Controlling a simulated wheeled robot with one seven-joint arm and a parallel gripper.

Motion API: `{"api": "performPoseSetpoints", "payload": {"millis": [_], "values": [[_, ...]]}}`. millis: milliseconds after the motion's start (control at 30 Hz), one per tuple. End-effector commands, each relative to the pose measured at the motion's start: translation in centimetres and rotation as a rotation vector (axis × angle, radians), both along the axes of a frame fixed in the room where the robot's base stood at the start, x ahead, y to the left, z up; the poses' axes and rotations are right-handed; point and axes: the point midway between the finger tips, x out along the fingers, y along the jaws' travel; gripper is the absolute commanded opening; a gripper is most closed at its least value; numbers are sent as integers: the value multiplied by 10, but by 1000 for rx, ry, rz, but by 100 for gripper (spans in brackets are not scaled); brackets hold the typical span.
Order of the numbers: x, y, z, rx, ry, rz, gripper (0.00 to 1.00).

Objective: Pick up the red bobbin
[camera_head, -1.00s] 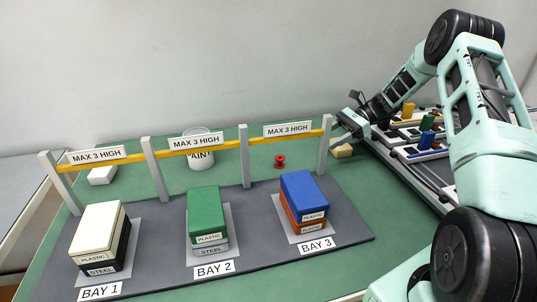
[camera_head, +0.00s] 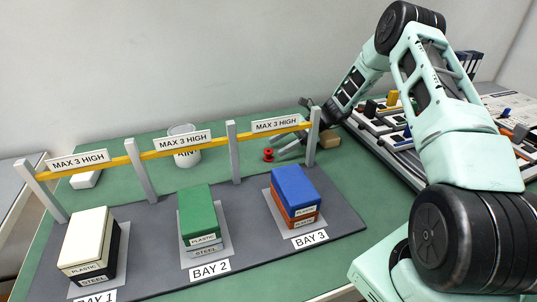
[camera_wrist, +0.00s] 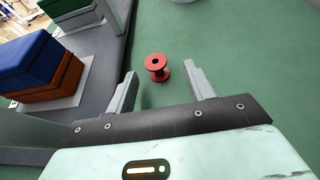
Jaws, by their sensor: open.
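The red bobbin (camera_head: 268,155) stands on the green table behind the yellow rail, near the right-hand post. In the wrist view the red bobbin (camera_wrist: 157,67) is a small flanged spool with a dark centre hole. It lies just beyond my fingertips and roughly between their lines. My gripper (camera_wrist: 160,80) is open and empty, with one grey finger on each side. In the head view my gripper (camera_head: 283,148) reaches in behind the right-hand post, its fingers pointing left toward the bobbin. I cannot tell its exact height above the table.
The post (camera_head: 313,137) and yellow rail (camera_head: 210,144) stand close in front of my gripper. Bay 3 holds a blue box (camera_head: 294,186) on an orange one. A white paint can (camera_head: 186,158) stands left of the bobbin. A tan block (camera_head: 329,138) lies right of the post.

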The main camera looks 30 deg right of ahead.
Motion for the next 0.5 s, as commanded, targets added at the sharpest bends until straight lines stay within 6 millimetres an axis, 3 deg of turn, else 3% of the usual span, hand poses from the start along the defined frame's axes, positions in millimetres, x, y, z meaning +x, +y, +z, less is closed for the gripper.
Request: {"api": "performPoseSetpoints", "payload": {"millis": [500], "values": [[2,48,-22,1,-1,0,53]]}}
